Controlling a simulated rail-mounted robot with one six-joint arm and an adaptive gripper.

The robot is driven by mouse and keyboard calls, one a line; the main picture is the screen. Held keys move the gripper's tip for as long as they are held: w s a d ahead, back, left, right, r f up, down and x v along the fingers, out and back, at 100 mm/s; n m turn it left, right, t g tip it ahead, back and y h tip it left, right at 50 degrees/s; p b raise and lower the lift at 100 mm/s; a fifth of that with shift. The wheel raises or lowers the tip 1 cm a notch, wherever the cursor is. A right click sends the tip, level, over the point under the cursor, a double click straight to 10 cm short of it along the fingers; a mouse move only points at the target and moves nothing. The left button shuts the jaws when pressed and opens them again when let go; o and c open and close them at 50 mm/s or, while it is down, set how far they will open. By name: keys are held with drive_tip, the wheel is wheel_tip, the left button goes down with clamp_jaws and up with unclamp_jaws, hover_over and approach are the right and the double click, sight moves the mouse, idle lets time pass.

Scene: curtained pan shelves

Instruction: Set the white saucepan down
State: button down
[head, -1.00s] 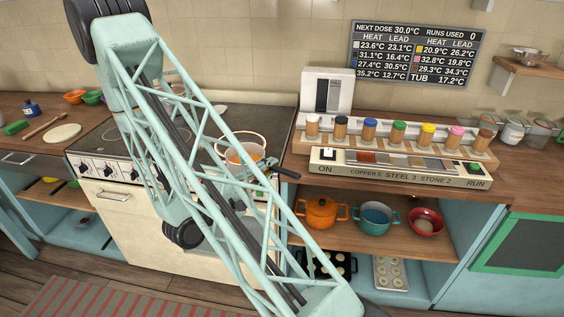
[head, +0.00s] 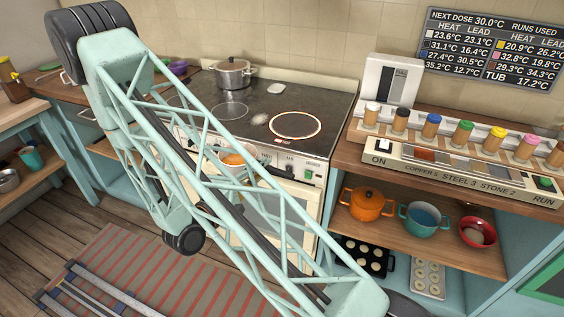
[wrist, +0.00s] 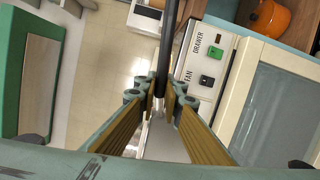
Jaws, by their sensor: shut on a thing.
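The white saucepan (head: 241,173), with something orange in it, shows in the head view through the lattice of my arm. It is in front of the stove's front panel, apart from the glowing ring (head: 295,125) on the stove top (head: 262,105). Its dark handle points right. In the wrist view my gripper (wrist: 160,98) is shut on a thin dark bar (wrist: 166,55), which looks like this handle. The pan's body cannot be made out there. My arm hides much of the pan and the grip in the head view.
A lidded steel pot (head: 234,74) stands at the back of the stove. Coloured jars (head: 433,126) line the right counter. An orange pot (head: 365,203) sits on the shelf below.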

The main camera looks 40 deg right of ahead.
drive_tip(key=w+a+f+n+t+y, duration=0.1)
drive_tip(key=w+a+f+n+t, duration=0.1)
drive_tip(key=w+a, duration=0.6)
drive_tip(key=w+a+f+n+t+y, duration=0.2)
drive_tip(key=w+a+f+t, duration=0.2)
drive_tip(key=w+a, duration=0.5)
drive_tip(key=a+f, duration=0.2)
drive_tip(key=a, duration=0.4)
drive_tip(key=shift+a+n, duration=0.3)
drive_tip(key=shift+n, duration=0.1)
drive_tip(key=shift+f, duration=0.1)
